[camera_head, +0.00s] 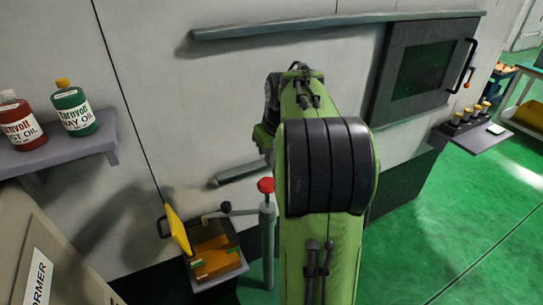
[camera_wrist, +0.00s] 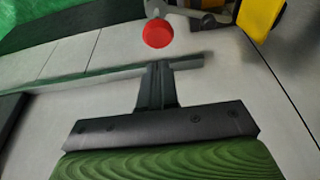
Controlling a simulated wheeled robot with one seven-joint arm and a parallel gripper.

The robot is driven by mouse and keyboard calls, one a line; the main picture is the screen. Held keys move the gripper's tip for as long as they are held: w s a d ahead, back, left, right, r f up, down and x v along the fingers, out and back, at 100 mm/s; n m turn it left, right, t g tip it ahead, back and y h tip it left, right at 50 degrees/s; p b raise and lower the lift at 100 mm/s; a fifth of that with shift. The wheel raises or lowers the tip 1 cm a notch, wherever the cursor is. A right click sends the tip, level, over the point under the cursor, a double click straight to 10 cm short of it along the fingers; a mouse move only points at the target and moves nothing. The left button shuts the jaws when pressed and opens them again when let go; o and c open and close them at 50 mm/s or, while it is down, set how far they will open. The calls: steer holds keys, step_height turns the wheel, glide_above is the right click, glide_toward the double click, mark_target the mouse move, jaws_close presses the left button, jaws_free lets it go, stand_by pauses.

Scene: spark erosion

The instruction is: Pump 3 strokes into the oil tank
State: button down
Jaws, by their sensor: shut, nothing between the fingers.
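The oil tank (camera_head: 219,259) is a low box near the floor by the wall, with its yellow lid (camera_head: 177,230) raised and amber inside. Beside it stands a grey upright post (camera_head: 268,235) with a red knob (camera_head: 266,185) on top. In the wrist view my gripper (camera_wrist: 157,66) is shut and empty. The red knob (camera_wrist: 158,33) shows just beyond the fingertips, apart from them in the picture, and part of the yellow lid (camera_wrist: 260,15) is at the upper right. My arm hides the gripper in the head view.
A shelf (camera_head: 65,149) on the left holds a red oil bottle (camera_head: 17,120) and a green oil bottle (camera_head: 74,108). A grey rail (camera_head: 330,24) runs along the wall above. A dark windowed door (camera_head: 420,72) and small side shelf (camera_head: 475,136) are right. Green floor is clear at lower right.

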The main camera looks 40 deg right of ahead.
step_height(320, 180, up, 5)
steer(key=p, duration=0.5)
steer(key=shift+w+d+f+p, duration=0.1)
steer(key=shift+p, duration=0.25)
steer(key=shift+f, duration=0.1)
steer(key=b, duration=0.2)
glide_toward(266, 181)
steer(key=x, duration=0.5)
steer(key=shift+w+f, duration=0.1)
steer(key=shift+w, duration=0.15)
steer(key=shift+f, duration=0.65)
